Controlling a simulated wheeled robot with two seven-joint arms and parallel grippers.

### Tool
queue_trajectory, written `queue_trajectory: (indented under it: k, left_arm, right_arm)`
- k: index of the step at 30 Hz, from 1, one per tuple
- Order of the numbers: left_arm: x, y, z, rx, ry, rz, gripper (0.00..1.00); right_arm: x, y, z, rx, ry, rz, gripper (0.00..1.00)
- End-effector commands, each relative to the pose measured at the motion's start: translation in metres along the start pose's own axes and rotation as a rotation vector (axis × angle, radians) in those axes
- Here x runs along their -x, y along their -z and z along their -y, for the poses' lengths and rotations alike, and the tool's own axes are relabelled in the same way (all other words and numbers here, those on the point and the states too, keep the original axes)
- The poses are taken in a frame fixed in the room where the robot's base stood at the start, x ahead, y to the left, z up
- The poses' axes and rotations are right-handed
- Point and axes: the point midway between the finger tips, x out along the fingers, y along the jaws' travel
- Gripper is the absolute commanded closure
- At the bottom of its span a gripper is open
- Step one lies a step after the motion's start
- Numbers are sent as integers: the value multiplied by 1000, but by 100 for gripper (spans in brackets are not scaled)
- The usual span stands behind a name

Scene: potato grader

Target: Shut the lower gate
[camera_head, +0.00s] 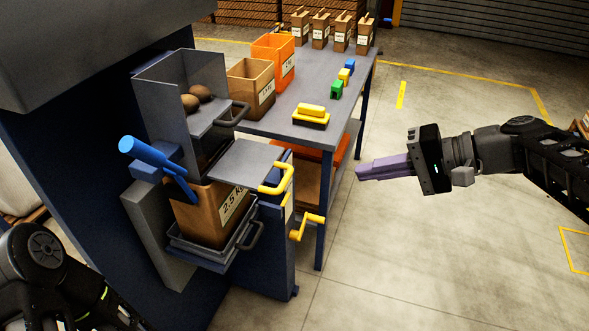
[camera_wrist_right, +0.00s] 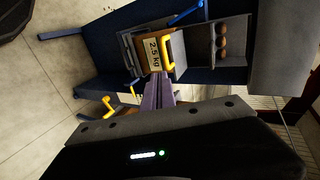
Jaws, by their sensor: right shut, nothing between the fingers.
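The lower gate (camera_head: 245,160) is a flat grey plate with a yellow handle (camera_head: 281,178). It sticks out to the right from the hopper, above and beside a brown 2.5 kg bag (camera_head: 205,215). The yellow handle also shows in the wrist view (camera_wrist_right: 168,54). My right gripper (camera_head: 359,172) has purple fingers, shut and empty, pointing left toward the handle. A clear gap parts them in the head view. In the wrist view the fingertips (camera_wrist_right: 158,78) overlap the area below the handle. My left arm shows at bottom left, its gripper out of frame.
An upper plate with a dark handle (camera_head: 232,116) holds potatoes (camera_head: 200,92) in the hopper. A blue lever (camera_head: 142,150) and a yellow crank (camera_head: 308,226) stick out nearby. The grey table (camera_head: 270,126) carries boxes and small items. Floor right of it is open.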

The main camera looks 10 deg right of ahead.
Motion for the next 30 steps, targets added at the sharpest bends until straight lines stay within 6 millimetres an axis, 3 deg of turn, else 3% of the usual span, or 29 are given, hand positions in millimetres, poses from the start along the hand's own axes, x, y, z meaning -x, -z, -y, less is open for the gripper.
queue_trajectory:
  k: [11,16,20,30]
  left_arm:
    - [0,0,0,0,0,-1,55]
    - [2,1,-1,0,0,-1,55]
    - [4,1,-2,0,0,-1,55]
    - [11,0,-4,0,0,-1,55]
  right_arm:
    - [-3,-1,-1,4,-3,4,100]
    - [-15,-1,-1,2,-3,6,100]
    - [-33,-2,-1,3,-4,8,100]
    - [-101,-2,-2,2,-5,9,100]
